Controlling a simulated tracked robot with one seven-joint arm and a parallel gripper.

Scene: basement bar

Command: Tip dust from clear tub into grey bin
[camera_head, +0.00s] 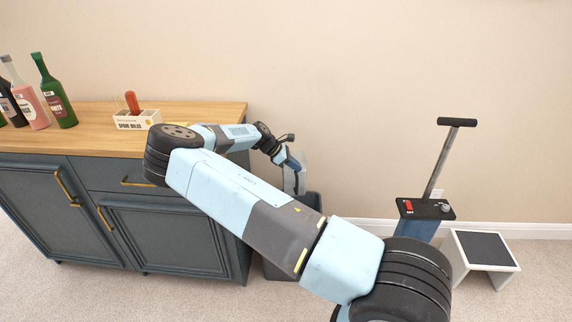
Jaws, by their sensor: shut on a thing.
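My gripper (294,163) is at the end of my arm, just past the right end of the cabinet. It is shut on the clear tub (301,178), a see-through shape that hardly stands out against the wall. The tub looks tilted, and it is over or at the mouth of the grey bin (313,201). The dark grey bin stands on the floor beside the cabinet, mostly hidden behind my arm. I cannot see any dust, nor the inside of the bin.
A dark cabinet (165,235) with a wooden top (90,135) stands at left. It holds several bottles (56,95) and a small white box (136,120) with a red-orange item. A post with a black handle (457,122) and a white step stool (482,258) are at right.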

